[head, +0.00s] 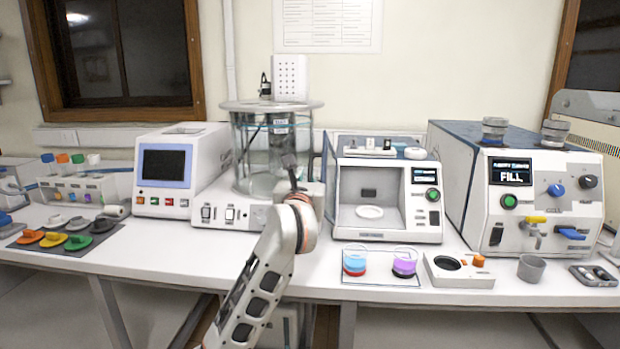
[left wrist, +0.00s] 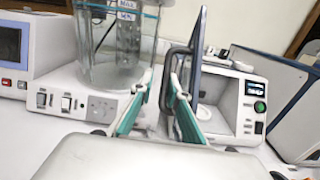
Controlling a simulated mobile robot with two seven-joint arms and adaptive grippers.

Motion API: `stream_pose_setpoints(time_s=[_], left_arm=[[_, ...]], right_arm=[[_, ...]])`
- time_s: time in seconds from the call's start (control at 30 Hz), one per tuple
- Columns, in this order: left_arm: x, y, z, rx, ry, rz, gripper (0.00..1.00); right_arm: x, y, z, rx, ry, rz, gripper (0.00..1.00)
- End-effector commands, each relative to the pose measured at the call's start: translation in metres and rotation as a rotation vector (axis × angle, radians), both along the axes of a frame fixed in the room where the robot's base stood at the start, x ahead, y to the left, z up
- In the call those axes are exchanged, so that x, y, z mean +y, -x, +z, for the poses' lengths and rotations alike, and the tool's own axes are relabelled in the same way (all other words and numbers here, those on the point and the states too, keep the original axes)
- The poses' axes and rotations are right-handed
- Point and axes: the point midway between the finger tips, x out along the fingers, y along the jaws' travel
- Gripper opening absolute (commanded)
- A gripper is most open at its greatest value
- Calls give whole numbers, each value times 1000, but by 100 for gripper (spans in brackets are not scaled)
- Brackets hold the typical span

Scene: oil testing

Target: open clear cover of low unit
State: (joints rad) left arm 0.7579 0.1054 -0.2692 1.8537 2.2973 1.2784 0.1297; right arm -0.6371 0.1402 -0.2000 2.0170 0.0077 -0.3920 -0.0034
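The low white unit (head: 424,235) stands right of the glass bath, with an open-fronted chamber and a small screen; it also shows in the left wrist view (left wrist: 248,128). I cannot make out its clear cover for certain. A dark panel (left wrist: 203,65) with a black bar handle (left wrist: 180,49) shows nearly edge-on at its left side in the left wrist view. My left gripper (left wrist: 160,85) is open, its teal-lined fingers apart near the handle. I cannot tell whether they touch it. In the head view, the left gripper (head: 292,172) is left of the unit. My right gripper is not in view.
The glass bath (head: 252,160) stands close behind and left of my gripper. A white dish (head: 370,212) lies in the chamber. Two cups with blue-red (head: 354,262) and purple (head: 404,265) contents stand in front. A larger unit (head: 465,190) stands on the right.

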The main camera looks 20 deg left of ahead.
Motion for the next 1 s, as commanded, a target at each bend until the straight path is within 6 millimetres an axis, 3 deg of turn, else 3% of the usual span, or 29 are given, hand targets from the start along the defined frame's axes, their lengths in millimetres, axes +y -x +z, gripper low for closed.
stream_pose_setpoints(time_s=[0.3,0.47,1.0], left_arm=[[1,0,0,1,2,2,14],[-4,11,-1,2,4,-1,14],[-32,105,1,-2,3,-3,14]], right_arm=[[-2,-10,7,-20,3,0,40],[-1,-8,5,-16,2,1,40],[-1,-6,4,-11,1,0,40]])
